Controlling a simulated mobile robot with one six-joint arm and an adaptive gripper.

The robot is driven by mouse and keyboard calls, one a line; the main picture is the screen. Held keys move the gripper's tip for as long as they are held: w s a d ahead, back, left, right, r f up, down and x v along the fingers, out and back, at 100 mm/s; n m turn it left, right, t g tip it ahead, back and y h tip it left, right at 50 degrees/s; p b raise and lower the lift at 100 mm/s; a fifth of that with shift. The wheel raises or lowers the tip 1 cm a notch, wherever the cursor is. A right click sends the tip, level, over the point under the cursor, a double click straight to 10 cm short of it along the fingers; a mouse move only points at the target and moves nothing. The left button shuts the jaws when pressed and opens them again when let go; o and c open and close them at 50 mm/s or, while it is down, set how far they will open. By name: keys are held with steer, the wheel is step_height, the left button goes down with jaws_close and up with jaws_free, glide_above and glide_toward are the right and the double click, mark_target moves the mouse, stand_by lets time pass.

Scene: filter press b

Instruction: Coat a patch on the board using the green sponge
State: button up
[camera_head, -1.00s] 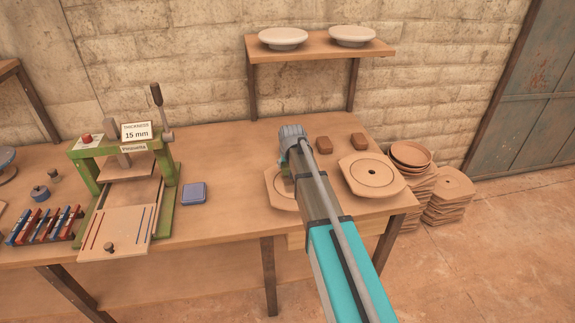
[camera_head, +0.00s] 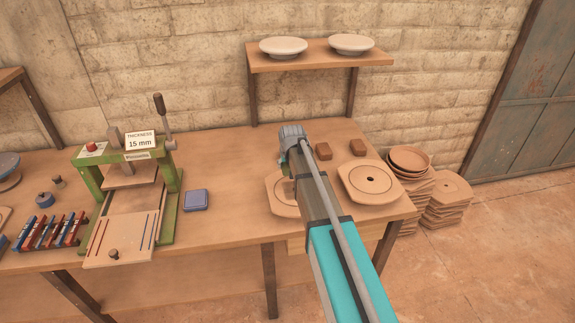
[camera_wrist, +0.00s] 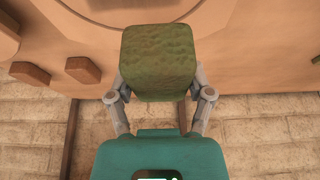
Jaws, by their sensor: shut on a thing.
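The green sponge (camera_wrist: 158,62) is a rough, block-shaped pad in the middle of the wrist view. My gripper (camera_wrist: 160,88) is shut on it, with one grey finger on each side. The left board (camera_head: 281,203) lies on the table under the end of my arm, which hides part of it in the head view. In the wrist view the board (camera_wrist: 105,14) shows a ring line and lies behind the sponge. I cannot tell whether the sponge touches it. The right board (camera_head: 371,183), with a dark centre hole, lies beside it.
Two brown blocks (camera_head: 323,150) (camera_head: 358,147) sit behind the boards. A green press (camera_head: 125,190) and a blue pad (camera_head: 196,200) stand to the left. A shelf (camera_head: 320,55) with two pale dishes hangs behind. Stacked boards (camera_head: 446,203) stand on the floor at right.

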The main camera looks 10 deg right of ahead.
steer(key=shift+r+p, duration=1.35)
steer(key=shift+r, duration=0.15)
